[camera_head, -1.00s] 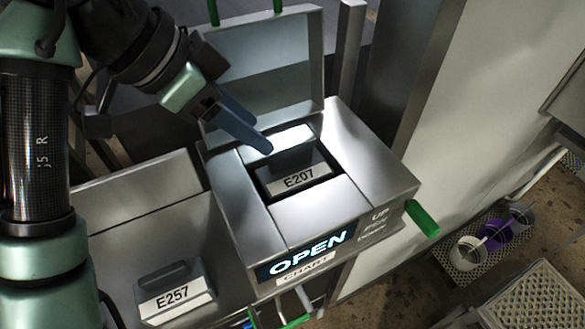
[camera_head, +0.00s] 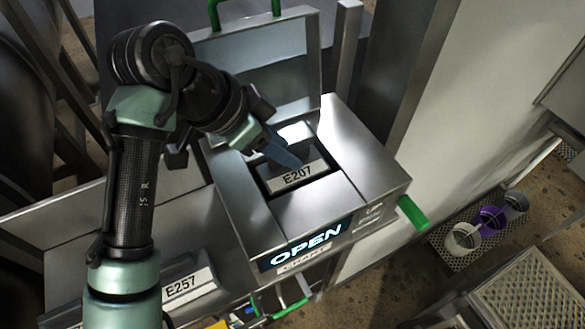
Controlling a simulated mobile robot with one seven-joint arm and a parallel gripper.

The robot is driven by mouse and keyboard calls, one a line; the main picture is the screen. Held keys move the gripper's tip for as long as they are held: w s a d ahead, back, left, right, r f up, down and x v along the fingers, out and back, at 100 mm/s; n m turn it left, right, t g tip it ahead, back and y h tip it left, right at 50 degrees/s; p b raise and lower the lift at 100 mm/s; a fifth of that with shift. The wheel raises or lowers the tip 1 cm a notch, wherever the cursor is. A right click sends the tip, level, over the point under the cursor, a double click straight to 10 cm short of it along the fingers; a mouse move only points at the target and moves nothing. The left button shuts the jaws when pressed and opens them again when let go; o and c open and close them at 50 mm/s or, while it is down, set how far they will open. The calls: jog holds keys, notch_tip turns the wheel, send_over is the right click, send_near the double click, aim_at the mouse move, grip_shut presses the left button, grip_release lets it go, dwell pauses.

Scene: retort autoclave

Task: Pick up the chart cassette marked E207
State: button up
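The chart cassette marked E207 (camera_head: 299,177) sits in the square recess of a metal box (camera_head: 310,210) whose lid (camera_head: 285,75) stands open at the back. The cassette has a pale labelled front and a dark upper part. My gripper (camera_head: 290,160) is over the recess, with its blue-grey fingers pointing down at the cassette's upper part. The fingers overlap and cover the cassette's left upper side. I cannot tell whether they touch it or how far apart they are.
A second cassette marked E257 (camera_head: 183,286) lies at lower left, partly behind my arm. The box front reads "OPEN" (camera_head: 306,246) and "CHART". A green handle (camera_head: 412,213) juts out at right. Cups (camera_head: 490,219) stand on a perforated tray at far right.

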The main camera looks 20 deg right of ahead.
grip_shut()
dwell(1.2)
